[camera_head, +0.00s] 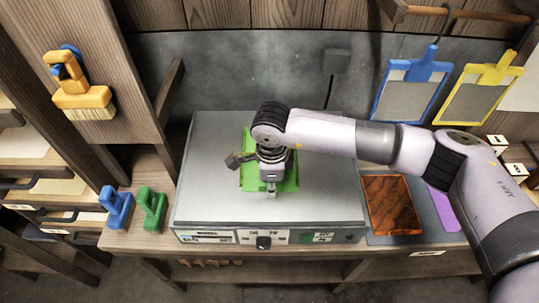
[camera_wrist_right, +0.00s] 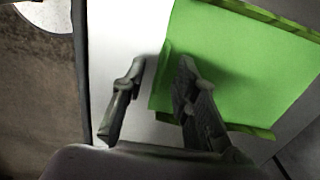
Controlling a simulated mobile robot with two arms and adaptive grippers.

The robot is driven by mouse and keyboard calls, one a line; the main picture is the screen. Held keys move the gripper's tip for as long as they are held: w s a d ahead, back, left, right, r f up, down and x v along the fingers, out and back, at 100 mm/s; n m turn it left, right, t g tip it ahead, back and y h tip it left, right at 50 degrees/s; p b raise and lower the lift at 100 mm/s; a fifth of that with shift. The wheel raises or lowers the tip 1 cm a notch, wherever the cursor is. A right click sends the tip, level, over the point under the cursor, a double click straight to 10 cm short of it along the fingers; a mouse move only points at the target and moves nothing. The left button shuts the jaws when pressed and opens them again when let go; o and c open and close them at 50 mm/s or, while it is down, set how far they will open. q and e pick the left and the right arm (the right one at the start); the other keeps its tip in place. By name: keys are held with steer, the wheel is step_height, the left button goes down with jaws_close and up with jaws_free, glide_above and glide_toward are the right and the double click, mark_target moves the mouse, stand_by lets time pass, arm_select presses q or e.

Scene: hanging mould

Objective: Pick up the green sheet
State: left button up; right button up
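The green sheet (camera_head: 248,178) lies on the flat top of a grey machine (camera_head: 325,190), partly hidden in the head view by my right wrist and gripper. In the right wrist view the sheet (camera_wrist_right: 240,65) is bright green with darker, raised-looking edges. My right gripper (camera_head: 271,188) points down over the sheet's near part. In the wrist view its fingers (camera_wrist_right: 161,66) are apart with nothing held. One finger is over the pale machine top, the other over the sheet near its edge; I cannot tell whether they touch. My left gripper is not in view.
Blue (camera_head: 117,207) and green (camera_head: 152,208) handled tools stand left of the machine. A reddish-brown panel (camera_head: 391,205) and a purple piece (camera_head: 443,209) lie to the right. Blue (camera_head: 408,90) and yellow (camera_head: 482,92) framed screens and an orange brush (camera_head: 84,98) hang behind.

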steer(key=shift+f, duration=0.2)
jaws_close()
steer(key=shift+r, duration=0.2)
stand_by(0.4)
step_height(320, 180, up, 20)
steer(key=b, duration=0.5)
steer(key=shift+f, duration=0.15)
